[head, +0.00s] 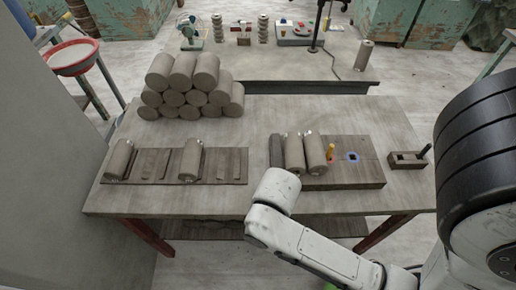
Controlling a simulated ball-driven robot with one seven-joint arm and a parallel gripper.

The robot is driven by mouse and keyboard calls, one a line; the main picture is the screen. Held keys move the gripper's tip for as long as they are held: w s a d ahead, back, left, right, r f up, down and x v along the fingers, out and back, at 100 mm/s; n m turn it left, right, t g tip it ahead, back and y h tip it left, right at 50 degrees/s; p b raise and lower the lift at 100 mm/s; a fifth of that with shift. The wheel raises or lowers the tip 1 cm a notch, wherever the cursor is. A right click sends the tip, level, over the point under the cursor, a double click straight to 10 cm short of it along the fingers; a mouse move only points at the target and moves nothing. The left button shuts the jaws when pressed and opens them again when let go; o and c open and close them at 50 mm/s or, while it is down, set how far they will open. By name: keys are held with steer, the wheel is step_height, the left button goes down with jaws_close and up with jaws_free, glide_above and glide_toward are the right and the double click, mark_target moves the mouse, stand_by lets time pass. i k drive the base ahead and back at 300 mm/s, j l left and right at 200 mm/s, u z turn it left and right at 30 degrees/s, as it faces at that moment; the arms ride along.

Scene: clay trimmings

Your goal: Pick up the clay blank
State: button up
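Several grey clay cylinders are in the head view. A pile of clay blanks (193,85) lies stacked on the back left of the table. One clay cylinder (119,160) and another clay cylinder (190,160) lie apart on a slatted dark board (225,165) at the left. More clay cylinders (294,155) lie side by side at the left end of a thick wooden block (370,172). I cannot tell which one is the task's blank. My white arm reaches in from the lower right, its joint in front of the block. My gripper is not visible.
The block has a blue-ringed square hole (352,157) and an orange peg (331,152). A small wooden box (407,159) sits to its right. A rear table (340,65) holds a fan (189,32) and other items. The table (235,125) is bare between pile and block.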

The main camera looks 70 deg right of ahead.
mark_target(189, 166)
steer(key=i+j, duration=0.15)
steer(key=j, duration=0.25)
steer(key=i+j, duration=0.15)
steer(key=j, duration=0.2)
steer(key=i+j, duration=0.15)
steer(key=j, duration=0.25)
